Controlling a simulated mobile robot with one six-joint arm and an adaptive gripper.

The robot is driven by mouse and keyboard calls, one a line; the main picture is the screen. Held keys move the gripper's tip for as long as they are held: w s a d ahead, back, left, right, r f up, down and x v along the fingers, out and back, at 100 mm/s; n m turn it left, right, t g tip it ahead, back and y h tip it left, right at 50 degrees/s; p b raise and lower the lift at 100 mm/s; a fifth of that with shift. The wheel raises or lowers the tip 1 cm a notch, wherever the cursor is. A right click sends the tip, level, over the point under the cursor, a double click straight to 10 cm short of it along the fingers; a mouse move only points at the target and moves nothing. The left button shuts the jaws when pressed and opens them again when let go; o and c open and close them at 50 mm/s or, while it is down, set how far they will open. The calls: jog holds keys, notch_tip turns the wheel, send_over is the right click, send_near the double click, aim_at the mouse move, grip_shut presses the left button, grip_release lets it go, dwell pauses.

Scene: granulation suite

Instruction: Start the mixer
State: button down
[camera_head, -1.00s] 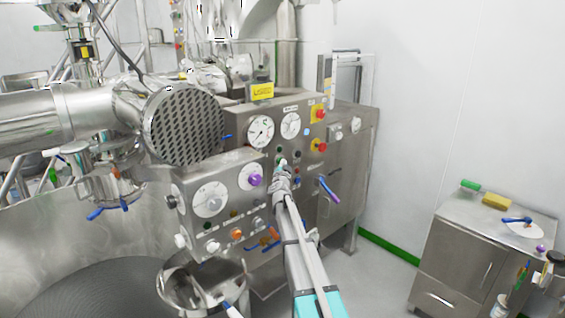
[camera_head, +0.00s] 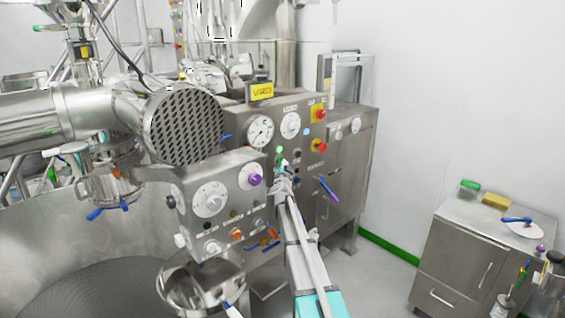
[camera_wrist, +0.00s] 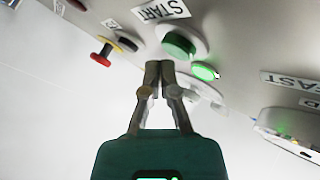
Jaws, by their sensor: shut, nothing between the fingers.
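The steel mixer control panel (camera_head: 345,170) stands ahead of my arm. A round green button (camera_wrist: 179,44) in a pale ring lies beside a label reading START (camera_wrist: 161,10) in the wrist view. Next to it a small green lamp (camera_wrist: 205,72) glows; it also shows lit in the head view (camera_head: 280,149). My gripper (camera_wrist: 160,66) is shut and empty, with its fingertips close to the green button. I cannot tell whether they touch it. In the head view my gripper (camera_head: 283,166) is at the panel front, just below the lit lamp.
Two red stop buttons on yellow (camera_head: 319,112) and two dials (camera_head: 261,131) are on the panel. A nearer control box (camera_head: 215,195) stands left. A steel cabinet (camera_head: 470,250) is at right.

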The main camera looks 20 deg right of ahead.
jog(key=shift+s+d, duration=0.1)
jog(key=shift+s, duration=0.25)
jog(key=shift+s+d, duration=0.3)
jog(key=shift+s, duration=0.45)
jog(key=shift+s+d, duration=0.25)
jog(key=shift+s, duration=0.5)
jog(key=shift+s+d, duration=0.3)
jog(key=shift+s, duration=0.45)
jog(key=shift+a, duration=0.1)
